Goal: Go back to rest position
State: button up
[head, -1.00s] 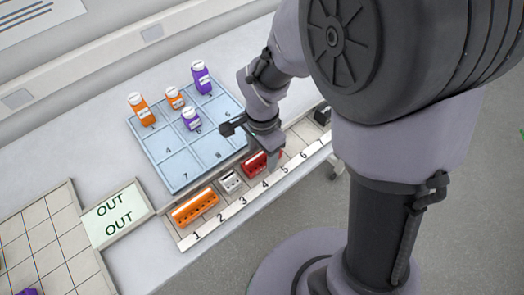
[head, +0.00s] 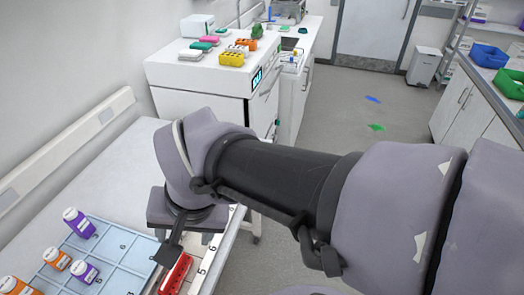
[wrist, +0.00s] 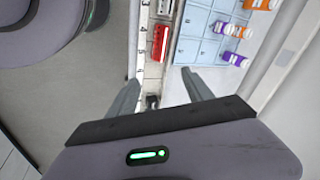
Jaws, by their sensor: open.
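My gripper (head: 172,250) is open and points down over the bench near the numbered strip, partly hidden by my own wrist in the head view. In the wrist view the two fingers of my gripper (wrist: 160,80) stand apart with nothing held between them. The red rack (head: 176,274) sits in the strip close beside the gripper; it also shows in the wrist view (wrist: 160,42), beyond the fingertips. A small black object (wrist: 152,101) lies on the strip, seen between the fingers.
A blue numbered tray (head: 108,272) holds orange and purple bottles such as the purple bottle (head: 79,222). A white cabinet (head: 200,85) with coloured racks stands behind. Open floor (head: 350,95) lies to the right. A wall rail (head: 65,150) runs along the left.

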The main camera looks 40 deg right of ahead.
jog(key=s+n, duration=0.1)
jog(key=s+d+r+t, duration=0.1)
jog(key=s+r+n+t, duration=0.1)
jog(key=s, duration=0.1)
jog(key=shift+s+d+n, duration=0.1)
jog(key=shift+d+n, duration=0.05)
jog(key=shift+n, duration=0.15)
